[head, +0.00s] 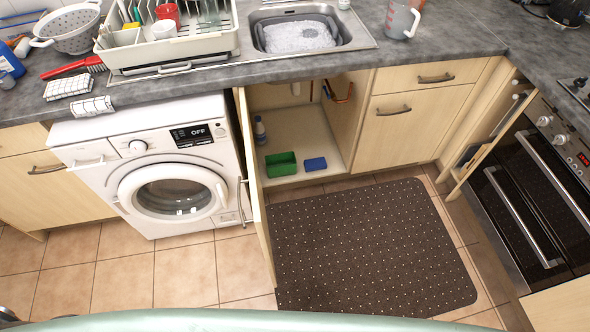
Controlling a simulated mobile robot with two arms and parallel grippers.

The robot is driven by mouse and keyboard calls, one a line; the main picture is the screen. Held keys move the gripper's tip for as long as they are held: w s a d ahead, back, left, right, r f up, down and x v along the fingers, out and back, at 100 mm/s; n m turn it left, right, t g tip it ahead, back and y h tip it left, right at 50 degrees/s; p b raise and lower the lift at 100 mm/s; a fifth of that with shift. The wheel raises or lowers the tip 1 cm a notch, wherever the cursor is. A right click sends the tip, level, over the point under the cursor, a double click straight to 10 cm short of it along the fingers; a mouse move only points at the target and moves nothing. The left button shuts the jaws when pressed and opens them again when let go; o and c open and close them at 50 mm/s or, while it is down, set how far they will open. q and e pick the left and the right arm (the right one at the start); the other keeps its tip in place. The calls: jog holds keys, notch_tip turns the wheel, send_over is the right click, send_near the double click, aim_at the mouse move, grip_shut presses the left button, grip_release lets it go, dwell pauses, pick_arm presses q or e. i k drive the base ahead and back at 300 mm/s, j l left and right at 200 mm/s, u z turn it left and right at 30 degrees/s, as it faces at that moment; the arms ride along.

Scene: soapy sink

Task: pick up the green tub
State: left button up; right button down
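The green tub (281,165) is a small open-topped box on the floor of the open cabinet under the sink, near its front edge. A blue block, possibly a sponge (315,164), lies just right of it, apart from it. A bottle with a blue label (260,131) stands behind and left of the tub. Neither of my grippers shows in the head view.
The open cabinet door (253,190) stands out beside the washing machine (150,165), left of the opening. A dark dotted mat (370,245) covers the floor in front. The counter above holds a dish rack (170,45) and the sink (345,22). An oven (535,190) is at right.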

aim_at(280, 165)
jog(key=i+l, duration=0.2)
jog(key=l, duration=0.15)
jog(key=i+l, duration=0.15)
jog(key=l, duration=0.25)
jog(key=i+l, duration=0.2)
jog(key=l, duration=0.15)
